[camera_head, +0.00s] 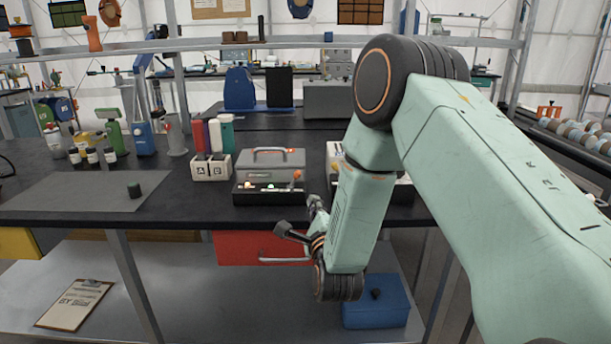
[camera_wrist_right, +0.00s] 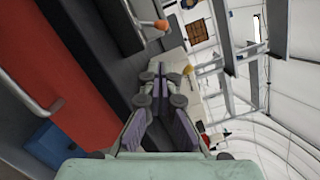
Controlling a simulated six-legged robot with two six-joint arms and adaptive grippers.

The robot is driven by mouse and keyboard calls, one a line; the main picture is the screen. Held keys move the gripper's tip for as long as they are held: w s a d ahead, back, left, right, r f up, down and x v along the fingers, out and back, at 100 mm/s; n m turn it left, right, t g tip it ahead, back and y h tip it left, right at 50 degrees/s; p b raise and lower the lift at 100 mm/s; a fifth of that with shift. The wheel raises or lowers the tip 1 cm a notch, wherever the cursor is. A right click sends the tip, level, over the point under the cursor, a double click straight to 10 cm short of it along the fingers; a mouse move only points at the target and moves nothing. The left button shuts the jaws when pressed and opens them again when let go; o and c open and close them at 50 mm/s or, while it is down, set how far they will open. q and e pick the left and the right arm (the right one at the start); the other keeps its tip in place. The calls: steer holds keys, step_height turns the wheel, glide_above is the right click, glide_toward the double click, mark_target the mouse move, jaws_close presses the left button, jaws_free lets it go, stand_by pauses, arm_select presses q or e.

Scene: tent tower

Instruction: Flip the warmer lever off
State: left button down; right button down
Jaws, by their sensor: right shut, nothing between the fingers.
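The warmer is a grey box with a carrying handle (camera_head: 278,158) on the black bench, with a dark front panel. A lever with an orange-red knob (camera_head: 297,175) rises at the panel's right end. In the right wrist view, the lever's orange knob (camera_wrist_right: 161,25) shows at the top, beside a dark box (camera_wrist_right: 118,24). My right gripper (camera_head: 313,203) is at the bench's front edge, just below and right of the lever. It is shut and empty, and its fingertips (camera_wrist_right: 158,72) are apart from the knob. My left gripper is not in view.
A red drawer (camera_head: 240,248) with a bar handle sits under the bench front. A white A/B block (camera_head: 209,168) stands left of the warmer. My right arm partly hides another unit (camera_head: 334,156) on the right. A blue box (camera_head: 375,315) is on the lower shelf.

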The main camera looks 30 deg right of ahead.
mark_target(294, 179)
steer(key=x, duration=1)
steer(key=shift+a+r+b, duration=0.15)
steer(key=shift+b, duration=0.2)
steer(key=shift+w+d, duration=0.2)
steer(key=shift+w, duration=0.45)
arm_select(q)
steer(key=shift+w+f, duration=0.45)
arm_select(e)
steer(key=shift+s, duration=0.1)
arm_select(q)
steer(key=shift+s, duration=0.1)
arm_select(e)
steer(key=shift+s+r, duration=0.1)
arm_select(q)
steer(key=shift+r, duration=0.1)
arm_select(e)
steer(key=shift+w, duration=0.25)
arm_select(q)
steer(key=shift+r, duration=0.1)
arm_select(e)
steer(key=shift+s+a+r, duration=0.1)
steer(key=shift+s+r, duration=0.05)
